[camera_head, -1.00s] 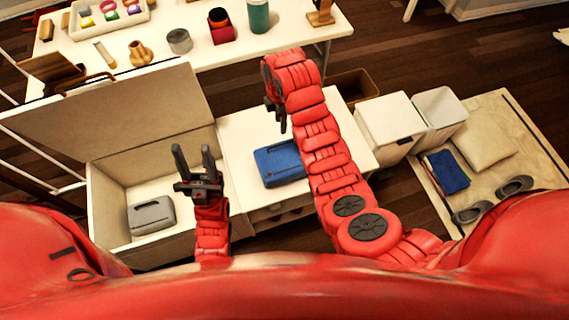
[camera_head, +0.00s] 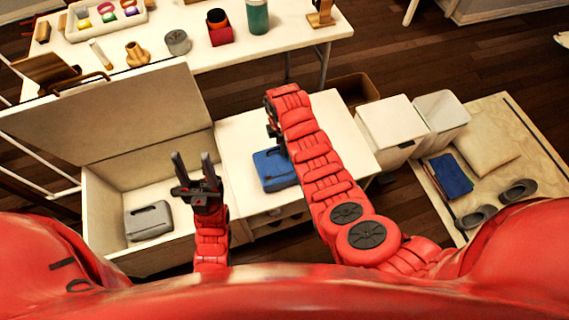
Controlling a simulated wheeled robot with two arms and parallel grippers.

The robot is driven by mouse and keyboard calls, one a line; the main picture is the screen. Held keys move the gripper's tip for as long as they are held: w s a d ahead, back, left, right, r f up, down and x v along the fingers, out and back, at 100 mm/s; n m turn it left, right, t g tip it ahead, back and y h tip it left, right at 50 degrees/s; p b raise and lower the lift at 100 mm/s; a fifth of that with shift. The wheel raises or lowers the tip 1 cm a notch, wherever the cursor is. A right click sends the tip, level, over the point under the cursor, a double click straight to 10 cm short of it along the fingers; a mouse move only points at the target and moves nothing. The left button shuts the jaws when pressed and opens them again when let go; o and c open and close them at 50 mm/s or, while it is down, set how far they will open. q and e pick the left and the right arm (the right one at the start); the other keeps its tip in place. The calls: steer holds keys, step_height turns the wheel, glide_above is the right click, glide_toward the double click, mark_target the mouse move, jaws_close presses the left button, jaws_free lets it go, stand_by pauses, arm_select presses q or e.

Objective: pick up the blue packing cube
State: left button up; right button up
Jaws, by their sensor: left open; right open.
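The blue packing cube (camera_head: 274,171) lies on the white low table (camera_head: 240,130), with its right edge partly behind my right arm. My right gripper (camera_head: 273,134) is above the far right part of the cube, pointing down, and is partly hidden by its own wrist. Whether it touches the cube cannot be told. A grey packing cube (camera_head: 149,221) lies inside the open cream chest (camera_head: 104,215).
The chest's raised lid (camera_head: 110,120) stands behind the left gripper. A long white table (camera_head: 290,45) with several small items is at the back. White bins (camera_head: 390,125) stand right of my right arm. A rug (camera_head: 520,150) holds a cushion, a blue book and grey slippers.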

steer(key=shift+f, duration=0.3)
jaws_close()
stand_by(1.2)
